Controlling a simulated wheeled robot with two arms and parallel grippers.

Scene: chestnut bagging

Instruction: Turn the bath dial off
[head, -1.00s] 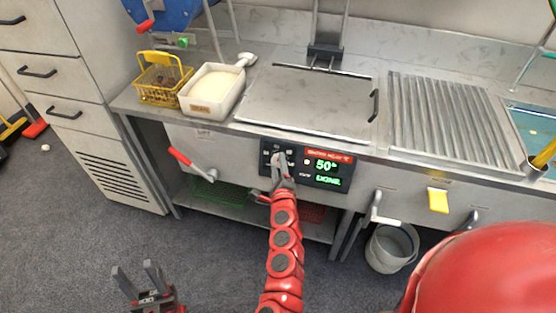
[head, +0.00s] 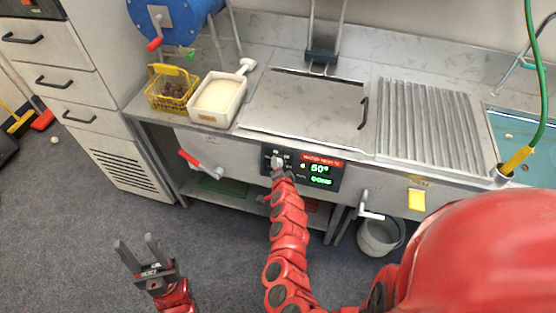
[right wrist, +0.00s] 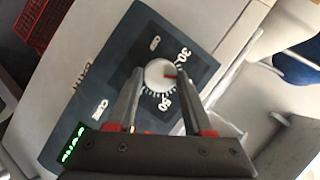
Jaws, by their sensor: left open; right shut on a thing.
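The bath dial (right wrist: 159,74) is a round pale knob with a red mark on a dark panel (head: 318,184). In the right wrist view the mark points right, between the printed 30 and 50. My right gripper (head: 279,169) is at the dial, with one finger on each side of it, shut on it. In the head view the gripper partly covers the dial. The panel's display (head: 320,169) glows green, reading 50° with a green word below. My left gripper (head: 137,242) is open and empty above the floor at lower left, well apart from the panel.
On the counter stand a yellow basket (head: 157,93) with brown chestnuts and a white tub (head: 207,118). A lidded bath (head: 303,105) and a ribbed drainboard (head: 425,122) lie right of them. A red-handled lever (head: 190,160) juts out left of the panel. A bucket (head: 379,240) stands below.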

